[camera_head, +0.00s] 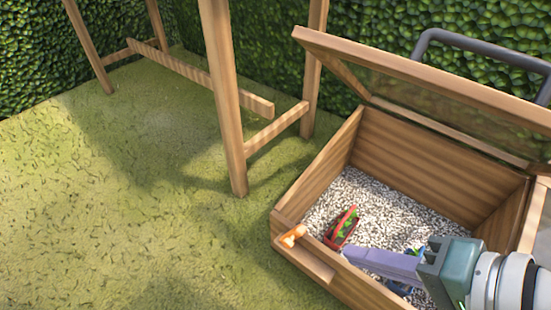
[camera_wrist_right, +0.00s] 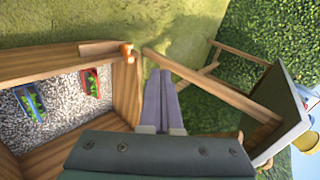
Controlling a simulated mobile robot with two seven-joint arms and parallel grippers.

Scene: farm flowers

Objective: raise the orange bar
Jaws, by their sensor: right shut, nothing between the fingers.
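A small orange piece (camera_head: 293,235), the only orange thing I see, sits at the near left corner of the open wooden box (camera_head: 318,185). It lies beside a short wooden strip (camera_head: 305,263) along the box's outside. In the right wrist view the orange piece (camera_wrist_right: 127,50) shows at the box corner, left of my fingers. My right gripper (camera_head: 348,254) has long purple fingers, shut and empty, above the box's near side. Its fingertips (camera_wrist_right: 160,72) point toward the corner area, apart from the orange piece. My left gripper is not in view.
The box's glazed lid (camera_head: 430,85) stands open at the back. Inside, on pale gravel (camera_head: 380,195), are a red planter (camera_head: 342,228) and a blue one (camera_wrist_right: 31,100). A wooden frame (camera_head: 225,100) stands behind. Grass (camera_head: 120,220) at left is clear.

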